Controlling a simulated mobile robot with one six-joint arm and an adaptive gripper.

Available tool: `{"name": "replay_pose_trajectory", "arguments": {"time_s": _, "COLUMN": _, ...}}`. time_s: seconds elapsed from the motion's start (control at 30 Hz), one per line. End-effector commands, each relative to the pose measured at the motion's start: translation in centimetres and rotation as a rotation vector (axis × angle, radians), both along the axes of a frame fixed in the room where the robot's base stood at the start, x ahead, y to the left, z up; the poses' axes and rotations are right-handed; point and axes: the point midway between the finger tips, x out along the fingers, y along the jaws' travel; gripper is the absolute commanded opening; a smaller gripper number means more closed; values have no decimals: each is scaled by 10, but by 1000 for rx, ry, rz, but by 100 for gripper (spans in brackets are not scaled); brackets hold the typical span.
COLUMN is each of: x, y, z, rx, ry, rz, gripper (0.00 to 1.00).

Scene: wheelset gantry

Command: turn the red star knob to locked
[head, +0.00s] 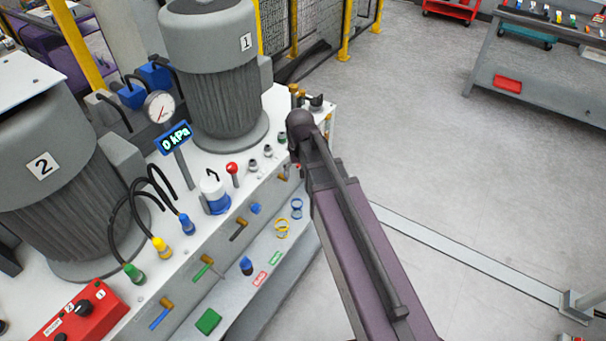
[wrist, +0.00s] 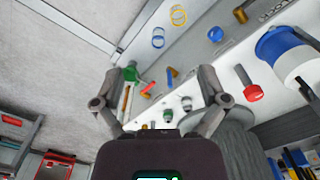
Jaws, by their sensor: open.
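A red knob (head: 232,168) stands on a stem on the white top of the machine bench, beside the blue and white canister; its star shape cannot be made out. It also shows in the wrist view (wrist: 252,93), right of and outside my right finger. My gripper (wrist: 160,76) is open and empty, its two fingers spread over the bench edge. In the head view my arm hides the gripper. A smaller red part (wrist: 174,72) shows between the fingers, too small to identify.
The blue and white canister (head: 215,195), a gauge (head: 160,107) and a blue 0 kPa display (head: 174,138) stand near the knob. Grey motor 1 (head: 215,80) rises behind. Small fittings (head: 267,151) line the edge. Open floor (head: 480,190) lies right.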

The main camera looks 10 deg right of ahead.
Motion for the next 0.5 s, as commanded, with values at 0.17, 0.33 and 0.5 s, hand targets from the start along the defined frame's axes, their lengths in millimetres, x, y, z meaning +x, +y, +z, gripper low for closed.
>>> {"name": "replay_pose_trajectory", "arguments": {"time_s": 0.17, "x": -8, "y": -6, "z": -1, "rx": 0, "ry": 0, "rz": -1, "gripper": 93}}
{"name": "replay_pose_trajectory", "arguments": {"time_s": 0.33, "x": -9, "y": -7, "z": -1, "rx": 0, "ry": 0, "rz": -1, "gripper": 93}}
{"name": "replay_pose_trajectory", "arguments": {"time_s": 0.5, "x": -8, "y": -7, "z": -1, "rx": 0, "ry": 0, "rz": -1, "gripper": 93}}
